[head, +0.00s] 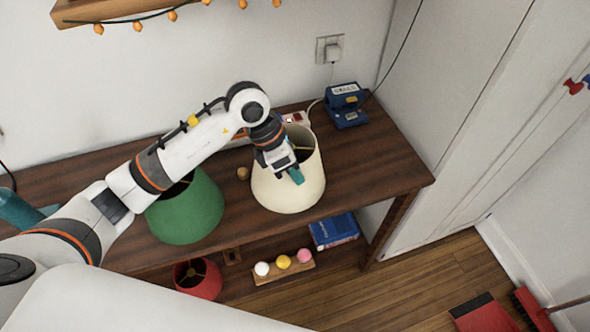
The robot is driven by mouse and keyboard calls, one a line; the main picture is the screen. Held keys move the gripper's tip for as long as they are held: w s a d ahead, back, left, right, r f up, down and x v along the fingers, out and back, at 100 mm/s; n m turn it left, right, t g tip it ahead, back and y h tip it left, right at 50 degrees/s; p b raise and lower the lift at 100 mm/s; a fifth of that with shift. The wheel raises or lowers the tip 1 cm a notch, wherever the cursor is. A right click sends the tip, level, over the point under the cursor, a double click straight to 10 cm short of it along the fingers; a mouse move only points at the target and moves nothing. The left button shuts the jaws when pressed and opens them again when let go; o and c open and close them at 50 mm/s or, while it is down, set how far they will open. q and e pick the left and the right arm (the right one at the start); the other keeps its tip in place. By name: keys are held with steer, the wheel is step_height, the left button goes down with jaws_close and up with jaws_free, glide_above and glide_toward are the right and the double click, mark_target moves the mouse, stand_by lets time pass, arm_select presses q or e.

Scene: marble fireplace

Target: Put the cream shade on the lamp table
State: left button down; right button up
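The cream shade (288,190) stands upright, wide end down, on a dark wooden table (365,170), right of the middle. My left gripper (291,172) is over the shade's open top, with teal fingertips at the near rim. Its hand hides part of the opening, and I cannot tell whether the fingers are closed on the rim. My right gripper is not in view. I cannot tell whether this table is the lamp table; no lamp base is clearly visible.
A green shade (186,212) stands left of the cream one, under my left arm. A blue device (345,106) and a power strip (296,118) are behind. A red shade (198,277), coloured balls (283,262) and a blue book (335,231) are below.

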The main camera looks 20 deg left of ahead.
arm_select(q)
steer(key=c, duration=2.1)
jaws_free()
steer(key=shift+f, duration=0.1)
steer(key=o, duration=0.5)
steer(key=shift+c, duration=0.2)
steer(key=b+v, duration=0.1)
steer(key=v, duration=1.1)
